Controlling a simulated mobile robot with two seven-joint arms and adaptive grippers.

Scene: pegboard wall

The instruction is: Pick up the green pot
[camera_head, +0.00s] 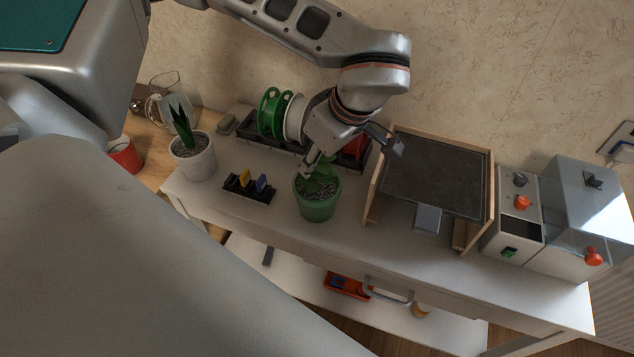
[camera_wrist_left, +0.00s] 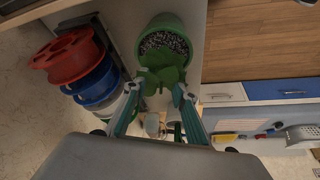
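The green pot (camera_head: 317,207) stands upright on the white table in the head view, with dark gravel and a broad-leaved green plant (camera_head: 318,183) in it. In the left wrist view the pot (camera_wrist_left: 160,22) is at the top, and its leaves (camera_wrist_left: 163,72) reach toward the fingers. My left gripper (camera_head: 308,169) is over the pot's back-left side. In the left wrist view my left gripper (camera_wrist_left: 157,92) is open, its fingers apart on either side of the leaf tips. Whether they touch the leaves I cannot tell. My right gripper is not in view.
A white potted plant (camera_head: 194,163) and a small black rack (camera_head: 249,187) stand left of the pot. Spools (camera_head: 270,112) are behind it. A wooden-framed dark panel (camera_head: 434,172) is close on the right, with a grey machine (camera_head: 520,209) beyond.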

